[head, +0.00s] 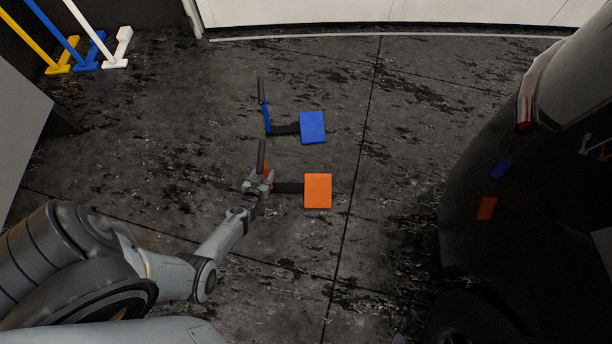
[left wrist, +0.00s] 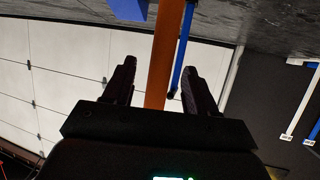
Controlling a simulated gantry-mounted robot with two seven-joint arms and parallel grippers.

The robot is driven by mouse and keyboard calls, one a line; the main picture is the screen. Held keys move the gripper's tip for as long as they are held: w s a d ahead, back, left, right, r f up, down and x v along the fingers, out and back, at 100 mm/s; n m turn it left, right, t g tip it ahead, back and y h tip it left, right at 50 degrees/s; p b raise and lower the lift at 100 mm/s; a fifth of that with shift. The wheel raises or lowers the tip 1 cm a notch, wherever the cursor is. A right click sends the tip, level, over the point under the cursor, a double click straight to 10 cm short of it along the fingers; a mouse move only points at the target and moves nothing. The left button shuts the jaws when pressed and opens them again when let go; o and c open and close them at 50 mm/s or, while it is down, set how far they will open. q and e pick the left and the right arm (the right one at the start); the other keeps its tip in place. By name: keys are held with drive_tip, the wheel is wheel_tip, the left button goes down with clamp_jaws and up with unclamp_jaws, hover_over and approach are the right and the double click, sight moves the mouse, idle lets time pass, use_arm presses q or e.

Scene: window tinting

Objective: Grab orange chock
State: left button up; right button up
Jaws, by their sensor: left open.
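The orange chock stands on the dark floor in the middle of the head view. It has an orange square plate (head: 317,191), a black connecting bar (head: 289,188) and an upright orange post with a dark grip (head: 262,157) at its left end. My left gripper (head: 259,180) is at this upright end, partly covering it. In the left wrist view the orange post (left wrist: 162,60) shows between the two open fingers (left wrist: 156,85). I cannot tell whether the fingers touch it. My right gripper is not seen.
A similar blue chock (head: 312,127) stands just behind the orange one. Yellow, blue and white long-handled tools (head: 87,53) stand at the back left. A black car (head: 530,190) fills the right side. The floor (head: 400,110) between chocks and car is clear.

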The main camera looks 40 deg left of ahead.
use_arm(q)
drive_tip(key=b+x, duration=0.2)
drive_tip(key=x, duration=0.1)
drive_tip(key=shift+w+a+f, duration=0.1)
drive_tip(key=shift+w+f, duration=0.05)
drive_tip(key=shift+f, duration=0.1)
drive_tip(key=shift+w+a+b, duration=0.2)
drive_tip(key=shift+w+b, duration=0.15)
drive_tip(key=shift+s, duration=0.1)
drive_tip(key=c, duration=0.4)
clamp_jaws()
idle(0.4)
drive_tip(key=shift+r, duration=0.2)
